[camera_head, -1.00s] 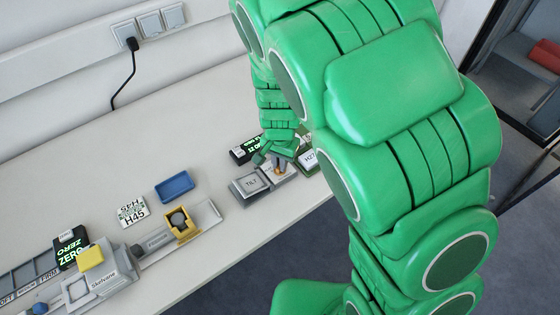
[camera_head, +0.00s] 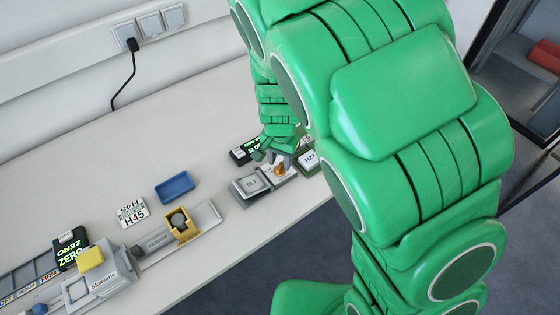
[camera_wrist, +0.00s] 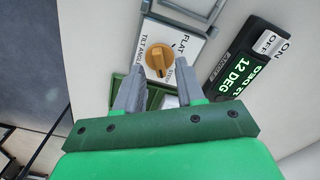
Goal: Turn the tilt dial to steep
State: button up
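The tilt dial is an orange knob (camera_wrist: 158,60) on a white plate marked FLAT and TILT ANGLE in the wrist view. Another word at its right is partly hidden by a finger. In the head view the dial (camera_head: 279,171) shows beside the TILT box (camera_head: 250,184). My gripper (camera_wrist: 159,66) is open, one finger on each side of the picture, with the knob seen between and just beyond the tips. I cannot tell whether a finger touches it. A dark display (camera_wrist: 238,75) reads 12 DEG. In the head view my gripper (camera_head: 283,159) is just above the dial.
A box marked H27 (camera_head: 309,159) stands right of the dial. An ON/OFF label (camera_wrist: 272,43) is beside the display. A blue tray (camera_head: 174,187), a yellow holder (camera_head: 180,226) and a grey machine (camera_head: 105,284) are farther left.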

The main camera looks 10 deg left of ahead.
aim_at(282, 166)
jog(key=shift+r, duration=3.05)
jog(key=shift+d+r, duration=0.25)
jog(key=shift+d, duration=0.05)
jog(key=s+d+r+n+g, duration=0.1)
jog(key=s+d+r, duration=0.65)
jog(key=d, duration=0.35)
jog(key=s+d+r+n, duration=0.1)
jog(key=s+d+r, duration=0.65)
jog(key=d, duration=0.25)
jog(key=s+d+n, duration=0.1)
jog(key=s, duration=0.8)
jog(key=shift+s+d+g, duration=0.25)
jog(key=shift+d+g, duration=0.05)
jog(key=shift+g, duration=0.1)
